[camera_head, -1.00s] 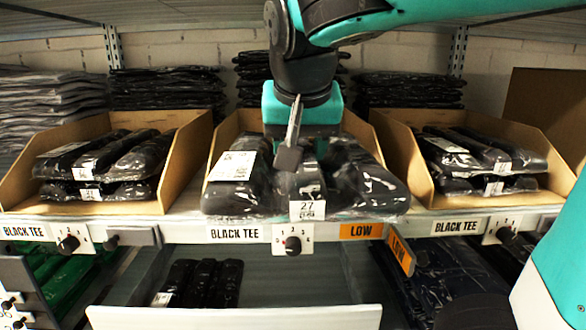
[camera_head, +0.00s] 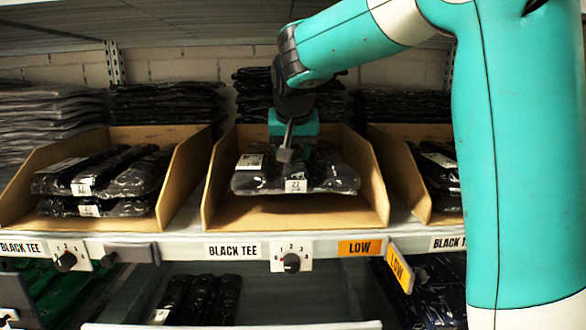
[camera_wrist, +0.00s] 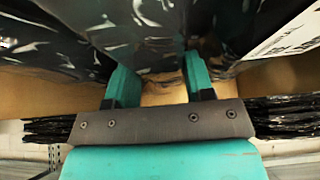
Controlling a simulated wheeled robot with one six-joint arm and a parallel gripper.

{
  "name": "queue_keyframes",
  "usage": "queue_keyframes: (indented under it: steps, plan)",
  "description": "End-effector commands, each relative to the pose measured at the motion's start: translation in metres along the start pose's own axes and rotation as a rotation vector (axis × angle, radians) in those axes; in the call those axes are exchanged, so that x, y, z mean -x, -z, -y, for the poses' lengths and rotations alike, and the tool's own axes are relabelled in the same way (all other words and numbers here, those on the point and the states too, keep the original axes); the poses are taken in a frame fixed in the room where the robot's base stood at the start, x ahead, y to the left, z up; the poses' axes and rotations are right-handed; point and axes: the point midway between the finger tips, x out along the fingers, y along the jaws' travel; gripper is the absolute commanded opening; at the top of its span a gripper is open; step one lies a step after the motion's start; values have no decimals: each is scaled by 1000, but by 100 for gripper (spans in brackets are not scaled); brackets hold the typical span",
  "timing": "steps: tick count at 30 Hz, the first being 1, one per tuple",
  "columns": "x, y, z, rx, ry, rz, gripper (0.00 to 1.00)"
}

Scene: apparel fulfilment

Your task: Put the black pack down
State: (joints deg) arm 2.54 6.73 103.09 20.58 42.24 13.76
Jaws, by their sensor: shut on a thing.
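The black pack (camera_head: 335,174) is a clear-wrapped bundle of folded black tees with white labels. It is inside the middle cardboard bin (camera_head: 378,190), with bare bin floor showing below and in front of it. My gripper (camera_head: 285,153) is above and behind the pack's middle in the head view, and hides part of it. In the wrist view, the two teal fingers of my gripper (camera_wrist: 154,88) are shut on the pack (camera_wrist: 150,35), whose shiny black wrap fills the top. The pack's underside and any contact with the bin floor cannot be made out.
A left bin (camera_head: 190,165) and a right bin (camera_head: 397,180) hold similar black packs. Stacks of dark packs (camera_head: 168,103) stand behind. A shelf edge with a BLACK TEE label (camera_head: 232,250), an orange LOW tag (camera_head: 360,247) and a dial (camera_head: 291,262) runs in front.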

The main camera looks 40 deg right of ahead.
Motion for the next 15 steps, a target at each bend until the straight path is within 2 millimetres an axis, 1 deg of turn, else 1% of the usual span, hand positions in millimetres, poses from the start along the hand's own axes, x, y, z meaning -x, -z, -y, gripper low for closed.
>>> queue_keyframes:
  steps: [5, 9, 10, 15]
  plan:
    - [-14, -8, 0, -1, 0, 1, 20]
    - [-32, -19, 0, -1, -1, 1, 20]
    - [-35, -18, -1, -2, -1, 1, 20]
    - [-37, -17, 0, -2, 1, -1, 20]
